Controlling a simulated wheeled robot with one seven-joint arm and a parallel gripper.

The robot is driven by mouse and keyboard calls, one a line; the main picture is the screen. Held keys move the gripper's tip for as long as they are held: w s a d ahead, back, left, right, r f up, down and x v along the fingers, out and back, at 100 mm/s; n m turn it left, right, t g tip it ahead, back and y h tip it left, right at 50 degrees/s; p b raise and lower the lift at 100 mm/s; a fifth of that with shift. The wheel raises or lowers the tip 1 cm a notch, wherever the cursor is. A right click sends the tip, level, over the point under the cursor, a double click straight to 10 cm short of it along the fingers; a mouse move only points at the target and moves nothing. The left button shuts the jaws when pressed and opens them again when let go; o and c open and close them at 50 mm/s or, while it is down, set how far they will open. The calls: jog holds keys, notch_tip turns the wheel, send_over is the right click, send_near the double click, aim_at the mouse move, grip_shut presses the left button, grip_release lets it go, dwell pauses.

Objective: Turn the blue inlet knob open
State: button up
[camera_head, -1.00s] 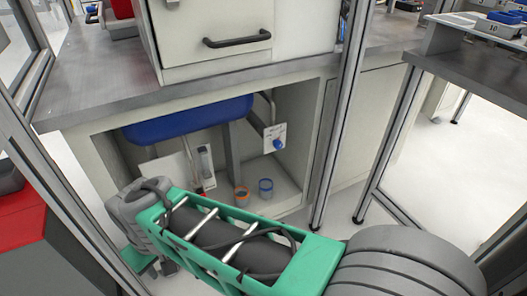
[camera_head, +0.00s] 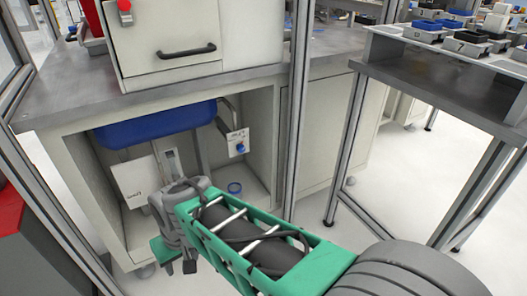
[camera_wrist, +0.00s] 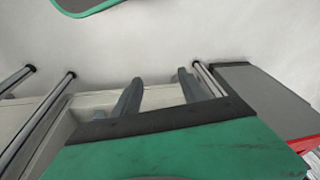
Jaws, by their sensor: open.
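The blue inlet knob (camera_head: 240,148) sits on a small white plate (camera_head: 236,141) under the bench, right of the blue basin (camera_head: 155,124). My gripper (camera_head: 175,261) is low in front of the cabinet opening, left of the knob and apart from it. In the wrist view my gripper (camera_wrist: 158,85) shows two grey fingers spread apart with nothing between them. The knob cannot be made out in the wrist view.
A metal post (camera_head: 296,110) rises right of the opening. A side table (camera_head: 440,85) with bins stands at the right. A red-topped box (camera_head: 8,215) is at the left.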

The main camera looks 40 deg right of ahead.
jog(key=w+d+m+t+y+p, duration=0.25)
jog(key=w+d+m, duration=0.2)
jog(key=w, duration=0.45)
jog(key=w+d+m+t+y+p, duration=0.1)
jog(key=w+d+m+t+p, duration=0.3)
jog(key=w, duration=0.6)
jog(key=w+d+m+t+p, duration=0.25)
jog(key=w+d+m, duration=0.25)
jog(key=d+m, duration=0.55)
jog(key=m+t+h, duration=0.6)
jog(key=m+h, duration=0.3)
jog(key=m, duration=0.7)
send_near(242, 151)
jog(key=x, duration=0.8)
jog(key=shift+w+d, duration=0.15)
jog(key=shift+w, duration=0.1)
jog(key=shift+c, duration=0.3)
grip_shut()
